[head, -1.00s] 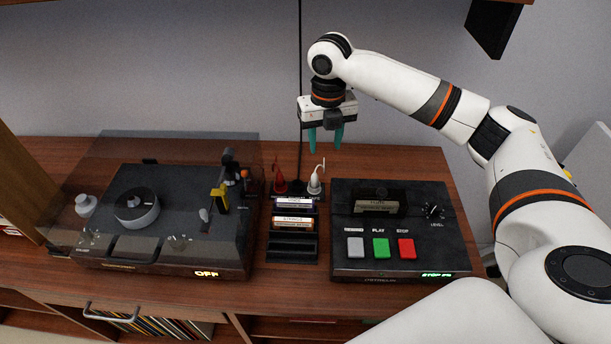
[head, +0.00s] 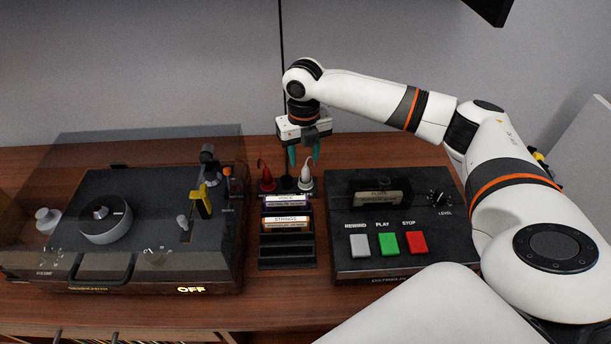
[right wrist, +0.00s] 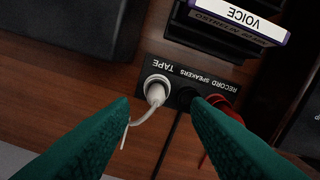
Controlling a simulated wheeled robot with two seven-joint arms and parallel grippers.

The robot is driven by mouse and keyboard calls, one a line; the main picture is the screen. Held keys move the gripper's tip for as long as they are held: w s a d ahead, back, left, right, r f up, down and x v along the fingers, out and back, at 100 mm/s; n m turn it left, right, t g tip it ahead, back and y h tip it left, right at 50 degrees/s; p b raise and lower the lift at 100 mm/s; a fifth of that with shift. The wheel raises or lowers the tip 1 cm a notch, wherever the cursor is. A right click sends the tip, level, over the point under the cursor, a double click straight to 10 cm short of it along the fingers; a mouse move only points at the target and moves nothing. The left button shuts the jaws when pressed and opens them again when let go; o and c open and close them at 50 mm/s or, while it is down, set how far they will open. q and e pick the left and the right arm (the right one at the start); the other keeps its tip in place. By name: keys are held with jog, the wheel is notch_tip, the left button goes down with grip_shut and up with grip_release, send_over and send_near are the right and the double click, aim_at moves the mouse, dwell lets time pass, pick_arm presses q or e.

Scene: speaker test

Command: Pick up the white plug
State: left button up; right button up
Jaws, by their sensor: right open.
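The white plug (head: 306,178) stands upright in the TAPE position of a small dark socket block behind the cassette rack. It shows in the right wrist view (right wrist: 156,92) with its pale cable curving toward the left fingertip. My right gripper (head: 304,156) is open and empty, pointing down, its teal fingers just above and behind the plugs. In the right wrist view the right gripper (right wrist: 160,108) has its fingertips spread on either side of the block's middle, the plug nearer the left finger. My left gripper is not in view.
A red plug (head: 267,178) stands at the block's other end. A rack (head: 288,252) holds cassettes in front. A record player (head: 150,225) under a clear cover stands left; a tape deck (head: 395,225) with coloured buttons stands right.

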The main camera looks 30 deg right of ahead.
aim_at(306, 169)
jog(key=shift+w+d+f, duration=0.1)
jog(key=shift+d+f, duration=0.05)
jog(key=shift+f, duration=1.4)
jog(key=shift+d+f, duration=0.1)
jog(key=shift+f, duration=1.45)
grip_shut()
